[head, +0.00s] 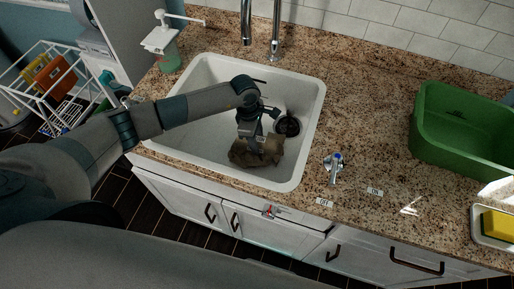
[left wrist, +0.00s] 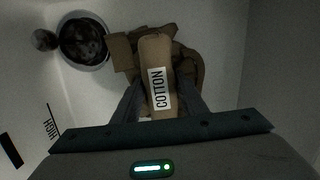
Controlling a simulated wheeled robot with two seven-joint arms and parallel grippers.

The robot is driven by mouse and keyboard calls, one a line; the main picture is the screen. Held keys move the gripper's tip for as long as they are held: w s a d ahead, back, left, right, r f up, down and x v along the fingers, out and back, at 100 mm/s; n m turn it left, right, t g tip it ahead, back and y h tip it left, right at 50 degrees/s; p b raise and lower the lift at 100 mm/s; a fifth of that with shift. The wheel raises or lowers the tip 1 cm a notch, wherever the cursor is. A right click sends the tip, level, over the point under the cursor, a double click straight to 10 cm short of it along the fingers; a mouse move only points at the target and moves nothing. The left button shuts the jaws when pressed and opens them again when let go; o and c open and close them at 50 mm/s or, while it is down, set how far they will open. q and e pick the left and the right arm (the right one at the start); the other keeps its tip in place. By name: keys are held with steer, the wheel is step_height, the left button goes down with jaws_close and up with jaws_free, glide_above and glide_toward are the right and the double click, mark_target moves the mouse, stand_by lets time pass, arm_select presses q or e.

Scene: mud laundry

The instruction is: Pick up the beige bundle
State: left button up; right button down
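The beige bundle (head: 262,152) lies crumpled on the floor of the white sink (head: 308,133). In the left wrist view the bundle (left wrist: 157,62) shows a folded strip with a white label reading COTTON. My left gripper (head: 254,138) points down into the sink, right over the bundle, and hides part of it. In the left wrist view its two fingers (left wrist: 160,95) stand on either side of the labelled strip. I cannot tell whether they press on it. My right gripper is not in view.
The dark drain (head: 288,126) is beside the bundle. Sink walls surround my left gripper. A soap dispenser (head: 165,45), a faucet (head: 275,30) and a blue-marked tap (head: 334,164) stand around the sink. A green basin (head: 465,140) and a yellow sponge (head: 498,224) are at the right.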

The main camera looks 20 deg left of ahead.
arm_select(q)
jaws_close()
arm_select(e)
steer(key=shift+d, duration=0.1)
arm_select(q)
steer(key=shift+r, duration=0.1)
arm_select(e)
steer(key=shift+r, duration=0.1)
